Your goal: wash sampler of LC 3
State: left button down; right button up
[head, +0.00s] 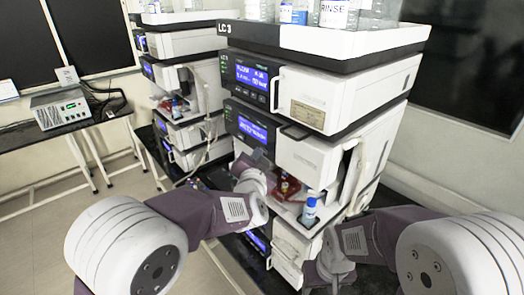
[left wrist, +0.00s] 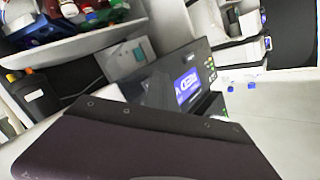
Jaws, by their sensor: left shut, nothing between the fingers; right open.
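The LC 3 stack (head: 250,35) stands in the middle of the head view, its name on the top tray's edge. The sampler module with a blue lit display (head: 253,128) sits below another module with its own lit display (head: 252,76). My left gripper (head: 260,158) is shut and empty, close in front of the stack just below the sampler's display. The left wrist view shows a lit display panel (left wrist: 187,87) at close range; its text is too blurred to read. My right gripper (head: 335,278) is open and low, in front of the stack's lower right.
A bottle labelled RINSE (head: 335,14) stands on top of the stack. A blue-capped bottle (head: 310,211) stands in an open bay near my right gripper. Another stack (head: 180,75) stands behind at the left. A side table (head: 62,128) holds a grey box.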

pick_arm(q)
jog(key=shift+a, duration=0.1)
dwell(0.3)
jog(key=shift+s+a+b, duration=0.3)
jog(key=shift+s+a, duration=0.2)
jog(key=shift+a, duration=0.05)
jog(key=s+a, duration=0.1)
jog(key=a, duration=0.1)
jog(key=s+a+b, duration=0.1)
jog(key=s+a, duration=0.1)
jog(key=shift+b, duration=0.3)
jog(key=shift+w, duration=0.1)
dwell(0.3)
